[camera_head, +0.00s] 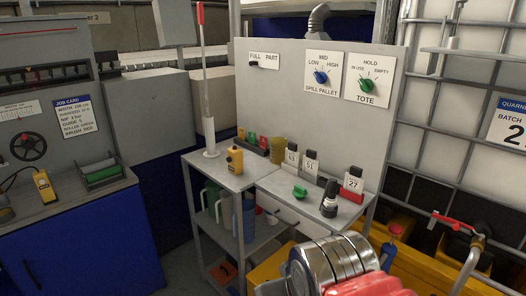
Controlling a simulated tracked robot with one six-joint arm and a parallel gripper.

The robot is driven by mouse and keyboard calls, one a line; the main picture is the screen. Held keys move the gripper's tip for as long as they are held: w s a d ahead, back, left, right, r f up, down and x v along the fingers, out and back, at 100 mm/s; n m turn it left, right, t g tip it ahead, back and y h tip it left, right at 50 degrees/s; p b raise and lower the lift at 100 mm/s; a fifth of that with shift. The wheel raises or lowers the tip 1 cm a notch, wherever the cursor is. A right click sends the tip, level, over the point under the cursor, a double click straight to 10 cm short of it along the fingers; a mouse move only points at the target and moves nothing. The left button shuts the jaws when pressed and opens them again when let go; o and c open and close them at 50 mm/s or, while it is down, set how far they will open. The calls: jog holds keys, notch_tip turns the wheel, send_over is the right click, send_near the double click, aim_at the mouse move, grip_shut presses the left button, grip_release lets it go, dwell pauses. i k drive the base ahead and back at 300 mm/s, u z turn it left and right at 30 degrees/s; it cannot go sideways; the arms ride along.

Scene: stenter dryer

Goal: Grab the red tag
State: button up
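A row of small coloured tags stands in a dark rack at the back left of the grey workbench. One of them looks like a red tag (263,142), small and partly hidden by its neighbours. My gripper (370,286) shows as red parts beyond a silver wrist, at the bottom edge right of centre. It is in front of the bench and well apart from the tags. Its fingertips are cut off by the frame, so I cannot see whether it is open or shut.
A tall red-tipped rod (203,80) rises at the left. A panel with dials stands behind.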

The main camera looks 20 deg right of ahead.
aim_at(263, 145)
jog(key=k, duration=0.4)
jog(key=u, duration=0.55)
jog(key=i, duration=1.1)
jog(key=u, duration=0.5)
jog(key=i, duration=1.6)
jog(key=z, duration=0.5)
